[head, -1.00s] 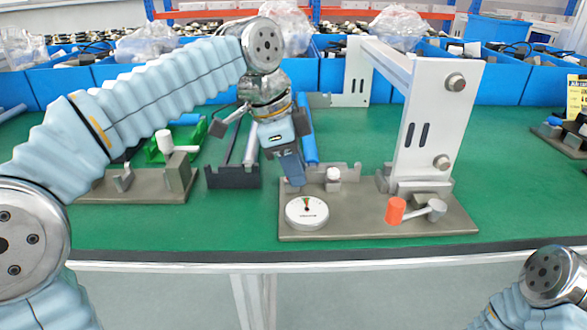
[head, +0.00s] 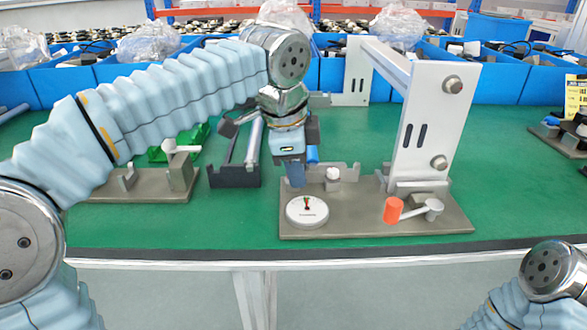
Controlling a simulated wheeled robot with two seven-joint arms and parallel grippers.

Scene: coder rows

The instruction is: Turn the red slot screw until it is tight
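A bright orange-red cylinder (head: 393,210) stands at the front right of a grey fixture plate (head: 350,228), beside a short grey lever (head: 430,210). I cannot make out a slot in it. A round white dial (head: 307,211) with a small red and green pointer lies at the plate's front left. My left gripper (head: 294,176) points down just behind the dial, to the left of the red cylinder and apart from it. Its fingers show nearly edge-on, so its opening is unclear. My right gripper is out of view; only part of that arm shows at the lower right.
A tall white bracket (head: 428,130) rises from the plate's right side. Another grey fixture (head: 145,185) and a dark tray (head: 235,177) stand to the left. Blue bins (head: 345,75) line the back.

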